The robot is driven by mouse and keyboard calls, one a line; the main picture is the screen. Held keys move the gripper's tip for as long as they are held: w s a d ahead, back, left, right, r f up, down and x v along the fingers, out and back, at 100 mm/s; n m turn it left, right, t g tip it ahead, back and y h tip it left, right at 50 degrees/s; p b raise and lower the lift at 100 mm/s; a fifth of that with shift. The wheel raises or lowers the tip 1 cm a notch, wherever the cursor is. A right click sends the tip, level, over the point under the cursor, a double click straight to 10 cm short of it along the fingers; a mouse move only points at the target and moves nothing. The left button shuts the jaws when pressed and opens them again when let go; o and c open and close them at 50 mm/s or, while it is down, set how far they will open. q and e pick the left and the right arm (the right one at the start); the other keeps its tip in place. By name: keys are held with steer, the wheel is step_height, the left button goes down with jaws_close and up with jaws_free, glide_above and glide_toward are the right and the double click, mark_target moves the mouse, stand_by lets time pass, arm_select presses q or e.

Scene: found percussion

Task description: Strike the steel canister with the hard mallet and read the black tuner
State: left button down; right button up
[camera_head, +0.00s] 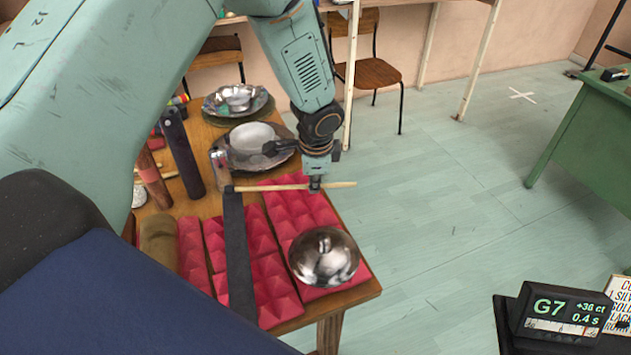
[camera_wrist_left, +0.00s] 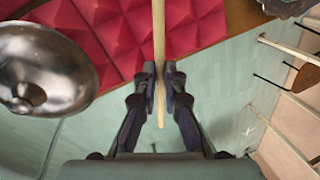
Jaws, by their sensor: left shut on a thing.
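My left gripper (camera_head: 315,183) is shut on a pale wooden stick, the hard mallet (camera_head: 280,187), above the red foam. The stick lies level across the view, its bare end to the right; a small dark end shows at the left. In the left wrist view, the fingers (camera_wrist_left: 160,80) pinch the stick (camera_wrist_left: 159,30). A round, shiny steel vessel, seemingly the steel canister (camera_head: 323,257), rests on the foam below the gripper, apart from it. It also shows in the left wrist view (camera_wrist_left: 45,68). The black tuner (camera_head: 560,312) at lower right reads G7, +36 ct, 0.4 s. My right gripper is out of view.
Red pyramid foam (camera_head: 275,290) covers the wooden table's (camera_head: 350,292) near end. Dark bars (camera_head: 238,255) and (camera_head: 180,150), a small metal cylinder (camera_head: 220,170) and metal dishes (camera_head: 238,100) crowd the left and back. Open floor lies right of the table; a green desk (camera_head: 590,140) stands beyond.

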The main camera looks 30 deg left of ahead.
arm_select(q)
steer(key=a, duration=0.1)
steer(key=w+a+m+p, duration=0.1)
steer(key=a, duration=0.1)
steer(key=a+m, duration=0.1)
steer(key=a, duration=0.1)
steer(key=shift+w+f, duration=0.1)
steer(key=shift+w, duration=0.15)
steer(key=shift+s+d+f+t, duration=0.1)
steer(key=shift+d+f+t, duration=0.05)
steer(key=shift+t, duration=0.15)
steer(key=s+d+b, duration=0.2)
steer(key=d, duration=0.1)
steer(key=s+d+b, duration=0.1)
steer(key=d, duration=0.1)
steer(key=shift+s+d, duration=0.1)
steer(key=shift+s, duration=0.1)
steer(key=shift+a, duration=0.35)
steer(key=shift+d, duration=0.3)
steer(key=shift+a, duration=0.25)
steer(key=shift+d, duration=0.2)
steer(key=shift+a, duration=0.15)
